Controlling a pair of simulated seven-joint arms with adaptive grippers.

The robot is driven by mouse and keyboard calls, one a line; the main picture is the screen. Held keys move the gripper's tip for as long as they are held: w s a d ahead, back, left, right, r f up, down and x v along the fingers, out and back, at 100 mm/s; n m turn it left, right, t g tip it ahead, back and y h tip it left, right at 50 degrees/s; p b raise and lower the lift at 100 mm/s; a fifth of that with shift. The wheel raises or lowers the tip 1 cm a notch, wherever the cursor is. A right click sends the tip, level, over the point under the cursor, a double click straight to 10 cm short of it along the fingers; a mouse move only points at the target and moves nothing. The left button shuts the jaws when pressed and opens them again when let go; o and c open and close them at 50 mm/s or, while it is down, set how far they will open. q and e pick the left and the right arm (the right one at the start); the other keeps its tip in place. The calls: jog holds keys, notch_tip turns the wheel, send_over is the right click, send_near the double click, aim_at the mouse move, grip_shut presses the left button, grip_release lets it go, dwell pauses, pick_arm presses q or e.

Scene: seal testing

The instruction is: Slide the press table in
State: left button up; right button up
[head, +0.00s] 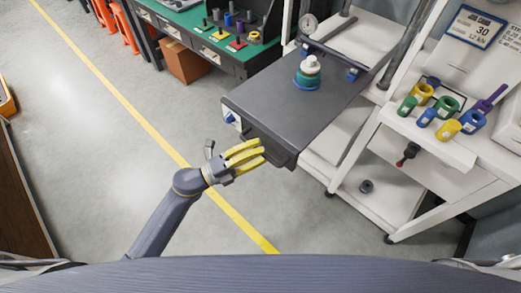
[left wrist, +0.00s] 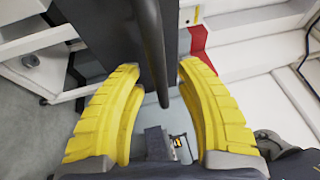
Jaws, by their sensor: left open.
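The press table (head: 262,108) is a dark grey slab that stands out from the white press frame in the head view. A teal and white stacked part (head: 307,75) stands upright on it. My left gripper (head: 258,153), with yellow fingers, is at the table's front edge, near its lower corner. In the left wrist view the two fingers (left wrist: 158,72) are open and apart. A dark bar (left wrist: 152,50) runs between them, with the dark slab behind it. I cannot tell whether a finger touches the bar. My right gripper is not in view.
Coloured rings and cylinders (head: 446,104) lie on a white shelf at the right. A green workbench (head: 200,38) with small parts stands at the back, with a brown box (head: 186,62) below. A pressure gauge (head: 308,24) is beyond the table.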

pick_arm(q)
jog(key=shift+w+d, duration=0.1)
jog(key=shift+d, duration=0.15)
jog(key=shift+c, duration=0.3)
grip_shut()
dwell(0.4)
